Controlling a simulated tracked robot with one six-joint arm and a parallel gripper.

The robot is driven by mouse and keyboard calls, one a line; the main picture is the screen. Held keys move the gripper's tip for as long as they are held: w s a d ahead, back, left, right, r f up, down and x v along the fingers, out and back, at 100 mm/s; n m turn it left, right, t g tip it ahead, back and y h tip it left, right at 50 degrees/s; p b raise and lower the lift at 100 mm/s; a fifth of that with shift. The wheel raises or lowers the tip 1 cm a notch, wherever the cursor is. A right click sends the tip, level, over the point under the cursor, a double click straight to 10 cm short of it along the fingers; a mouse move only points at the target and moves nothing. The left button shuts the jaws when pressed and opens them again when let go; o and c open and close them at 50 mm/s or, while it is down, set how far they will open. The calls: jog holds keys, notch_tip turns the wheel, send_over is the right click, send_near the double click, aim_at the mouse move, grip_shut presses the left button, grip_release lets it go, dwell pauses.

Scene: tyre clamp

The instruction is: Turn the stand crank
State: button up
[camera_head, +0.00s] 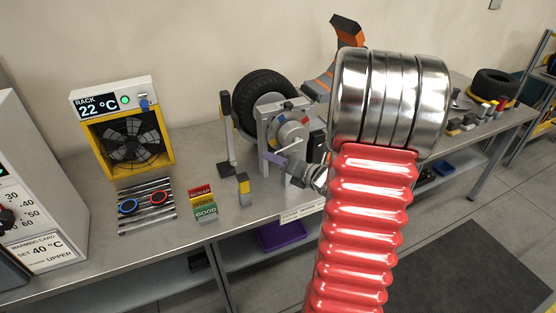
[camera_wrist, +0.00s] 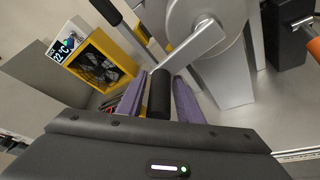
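The stand crank has a silver arm (camera_wrist: 192,47) on a round grey hub and a black cylindrical handle (camera_wrist: 160,95). In the wrist view the handle lies between the two purple fingers of my gripper (camera_wrist: 162,84). The fingers flank it closely on both sides and look shut on it. In the head view my gripper (camera_head: 287,164) is at the front of the tyre clamp stand (camera_head: 262,130), low by its grey disc (camera_head: 292,133). The handle is hidden there. A black tyre (camera_head: 262,88) is mounted on the stand.
A yellow heater fan (camera_head: 130,130) reading 22 °C stands left on the grey bench (camera_head: 165,240). A rack with blue and red rings (camera_head: 147,203), a scrap/good block (camera_head: 203,201) and a small yellow-grey block (camera_head: 244,190) lie in front. A black-topped post (camera_head: 227,130) stands close left of the stand.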

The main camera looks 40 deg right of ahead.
grip_shut()
jog(key=shift+d, duration=0.35)
jog(key=shift+s+a, duration=0.1)
jog(key=shift+a+r, duration=0.1)
jog(key=shift+r, duration=0.05)
dwell(0.4)
